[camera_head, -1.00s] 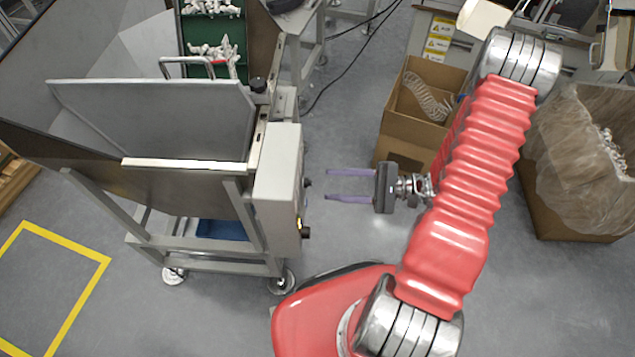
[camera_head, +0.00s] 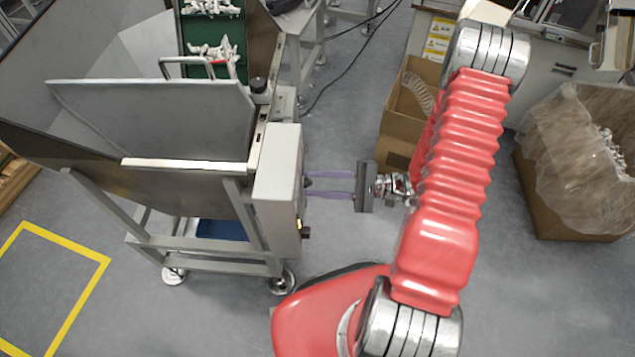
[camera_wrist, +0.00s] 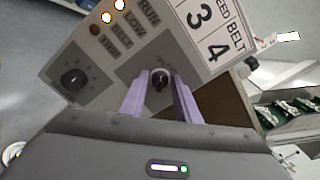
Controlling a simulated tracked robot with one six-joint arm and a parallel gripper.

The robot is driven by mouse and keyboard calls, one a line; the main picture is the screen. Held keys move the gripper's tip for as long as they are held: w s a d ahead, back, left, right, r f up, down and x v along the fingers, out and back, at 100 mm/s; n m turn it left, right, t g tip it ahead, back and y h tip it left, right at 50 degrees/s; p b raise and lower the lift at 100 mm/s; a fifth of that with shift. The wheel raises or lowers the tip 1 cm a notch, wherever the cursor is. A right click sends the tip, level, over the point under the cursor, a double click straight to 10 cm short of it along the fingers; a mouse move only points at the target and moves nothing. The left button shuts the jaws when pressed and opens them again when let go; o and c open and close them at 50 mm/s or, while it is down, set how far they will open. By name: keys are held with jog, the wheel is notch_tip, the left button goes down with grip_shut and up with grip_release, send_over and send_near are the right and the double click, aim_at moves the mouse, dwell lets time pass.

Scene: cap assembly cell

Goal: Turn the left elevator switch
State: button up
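The grey control box (camera_head: 279,180) on the elevator's side has two black rotary switches. One switch (camera_wrist: 159,80) is in the middle of the wrist view, between the two purple fingers. The other switch (camera_wrist: 73,79) is at the left of the wrist view, clear of the fingers; in the head view it shows as the nearer knob (camera_head: 305,232). My gripper (camera_head: 310,184) is open, its fingertips at the panel on either side of the first switch. A small gap seems to show between fingers and knob. I cannot tell from the pictures which one is called left.
Lit indicator lamps (camera_wrist: 119,5) and printed labels are on the panel beside the switches. The wheeled elevator frame (camera_head: 215,262) stands on the floor. A cardboard box (camera_head: 398,135) is behind my arm, and a lined box (camera_head: 575,205) stands to the right.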

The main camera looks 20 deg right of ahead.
jog(key=c, duration=0.7)
jog(key=shift+m, duration=0.4)
jog(key=m, duration=1.7)
jog(key=shift+w+d, duration=0.2)
jog(key=shift+w, duration=0.2)
jog(key=o, duration=1)
